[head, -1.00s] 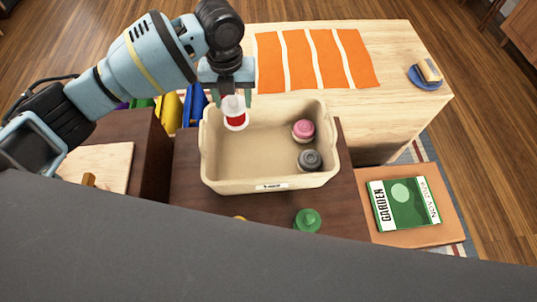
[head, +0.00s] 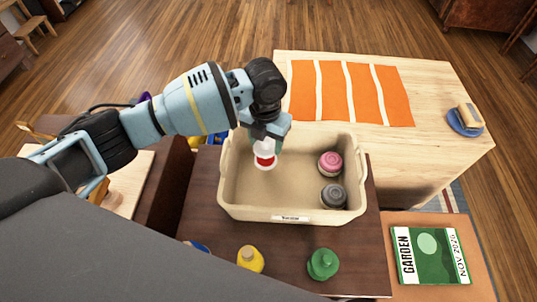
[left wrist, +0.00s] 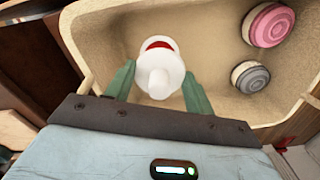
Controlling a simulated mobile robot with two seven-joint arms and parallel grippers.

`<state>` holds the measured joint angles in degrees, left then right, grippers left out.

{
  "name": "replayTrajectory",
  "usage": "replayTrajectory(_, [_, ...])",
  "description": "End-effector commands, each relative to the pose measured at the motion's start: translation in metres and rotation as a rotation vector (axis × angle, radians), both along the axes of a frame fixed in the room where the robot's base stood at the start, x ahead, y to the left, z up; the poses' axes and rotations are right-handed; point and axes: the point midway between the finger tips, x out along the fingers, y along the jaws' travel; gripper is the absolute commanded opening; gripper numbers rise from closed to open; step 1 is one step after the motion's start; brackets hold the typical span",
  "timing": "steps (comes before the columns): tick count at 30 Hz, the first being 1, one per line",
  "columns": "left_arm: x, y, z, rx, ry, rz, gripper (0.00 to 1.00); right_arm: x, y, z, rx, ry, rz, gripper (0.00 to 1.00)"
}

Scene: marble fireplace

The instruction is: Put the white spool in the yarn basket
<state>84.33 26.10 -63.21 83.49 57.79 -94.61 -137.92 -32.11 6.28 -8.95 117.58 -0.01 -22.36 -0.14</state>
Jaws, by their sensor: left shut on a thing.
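The white spool (head: 264,146), white with a red band, is held in my left gripper (head: 266,141). In the left wrist view the spool (left wrist: 158,72) sits between the two green fingertips (left wrist: 158,88). The yarn basket (head: 292,210) is a cream, open bin with a label on its front, standing on a dark brown surface. The spool is over the left part of the basket's opening; its exact height above the floor of the basket is hard to tell. My right gripper is in neither view.
A pink spool (head: 330,162) and a grey spool (head: 333,195) lie at the basket's right side. Yellow (head: 250,258) and green (head: 323,264) spools stand in front of it. A wooden table with an orange striped cloth (head: 350,92) is behind. The basket's middle is clear.

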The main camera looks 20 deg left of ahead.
Motion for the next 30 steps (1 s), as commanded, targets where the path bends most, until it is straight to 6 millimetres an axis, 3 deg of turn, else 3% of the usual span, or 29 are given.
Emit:
replayTrajectory(7, [0.0,0.0,-0.008,0.0,0.001,0.0,0.29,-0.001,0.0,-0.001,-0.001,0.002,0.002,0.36])
replayTrajectory(16, [0.0,0.0,-0.049,0.0,0.0,0.0,0.29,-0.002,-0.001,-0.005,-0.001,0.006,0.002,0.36])
replayTrajectory(29, [0.0,0.0,-0.054,-0.001,-0.001,0.0,0.29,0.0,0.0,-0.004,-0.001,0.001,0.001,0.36])
replayTrajectory(30, [0.0,0.0,-0.053,0.0,-0.001,0.0,0.58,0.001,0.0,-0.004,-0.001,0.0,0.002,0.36])
